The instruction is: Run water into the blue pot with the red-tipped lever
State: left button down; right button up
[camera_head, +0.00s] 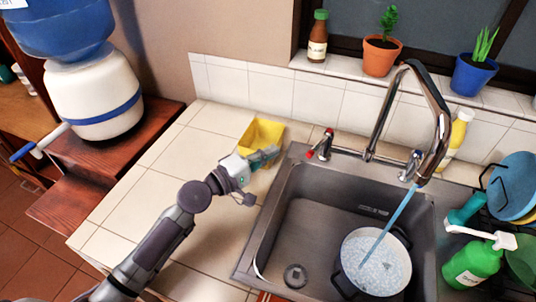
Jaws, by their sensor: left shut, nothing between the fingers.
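The pot (376,262) stands in the right part of the steel sink, with a pale blue speckled inside and dark handles. A blue stream of water (399,222) runs from the tall chrome faucet (440,120) into it. The red-tipped lever (323,145) is on the left of the faucet base. A second lever (412,164) with a bluish tip is on the right. My left gripper (266,156) is shut and empty, left of the red-tipped lever and apart from it, in front of a yellow container. My right gripper is out of view.
The yellow container (262,131) stands on the tiled counter beside my left gripper. A green bottle (471,265), a teal bottle (467,211) and blue plates (513,185) crowd the sink's right. A water dispenser (92,100) is at left. The left counter is mostly clear.

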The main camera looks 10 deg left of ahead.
aim_at(321, 143)
pick_arm(q)
jog(key=x, duration=0.6)
jog(key=shift+r+p, duration=0.1)
jog(key=shift+p, duration=0.25)
jog(key=d, duration=0.1)
jog(key=s+d+p, duration=0.1)
jog(key=d+p, duration=0.1)
jog(key=shift+s+d, duration=0.35)
jog(key=shift+d, duration=0.05)
